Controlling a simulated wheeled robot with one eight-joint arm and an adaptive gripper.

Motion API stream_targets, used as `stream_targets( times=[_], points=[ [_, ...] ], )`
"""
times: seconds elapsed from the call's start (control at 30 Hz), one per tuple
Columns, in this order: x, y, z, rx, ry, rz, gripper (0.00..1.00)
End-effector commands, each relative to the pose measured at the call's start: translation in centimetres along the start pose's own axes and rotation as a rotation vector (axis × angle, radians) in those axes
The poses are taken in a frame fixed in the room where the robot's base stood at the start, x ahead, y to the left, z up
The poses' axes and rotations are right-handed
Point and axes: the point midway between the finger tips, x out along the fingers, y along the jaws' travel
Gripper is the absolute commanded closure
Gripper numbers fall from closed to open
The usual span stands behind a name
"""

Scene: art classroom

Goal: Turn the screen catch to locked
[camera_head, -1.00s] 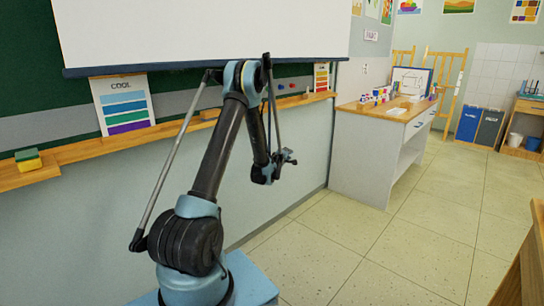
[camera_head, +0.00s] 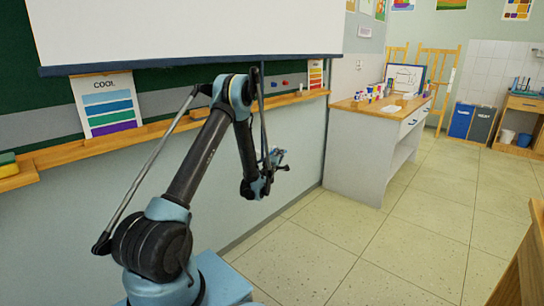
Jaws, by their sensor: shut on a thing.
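My gripper (camera_head: 281,162) is at the end of my bent arm, close to the wall just below the wooden ledge. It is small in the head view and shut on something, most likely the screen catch. A small pale patch shows at the wall beside the gripper. My arm and gripper hide most of that spot, so I cannot tell which way the catch is turned. The white screen (camera_head: 190,30) hangs down over the green board, its dark bottom bar a little above the ledge.
The wooden ledge (camera_head: 62,153) runs along the wall, with a sponge (camera_head: 7,164) at left. A poster of cool colours (camera_head: 107,106) stands on it. A desk (camera_head: 360,150) with art supplies stands right of my arm. The tiled floor (camera_head: 420,220) is open; a wooden table edge is at lower right.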

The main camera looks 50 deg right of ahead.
Motion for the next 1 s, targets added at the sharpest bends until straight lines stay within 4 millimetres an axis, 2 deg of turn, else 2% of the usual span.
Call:
stream_targets(
  times=[0.03, 0.37, 0.4, 0.47, 0.83, 1.0],
  points=[
    [0.2, 0.4, 1.0, 0.002, -0.009, 0.006, 1.00],
    [0.0, 0.4, 0.2, 0.003, -0.001, 0.006, 1.00],
    [0.0, 0.4, 0.1, 0.003, 0.000, 0.006, 0.76],
    [0.0, 0.3, 0.0, 0.003, 0.000, 0.005, 0.66],
    [-0.4, 0.0, -1.3, 0.002, 0.013, 0.000, 0.66],
    [-0.3, 0.9, -1.7, 0.002, 0.015, 0.000, 0.66]
  ],
)
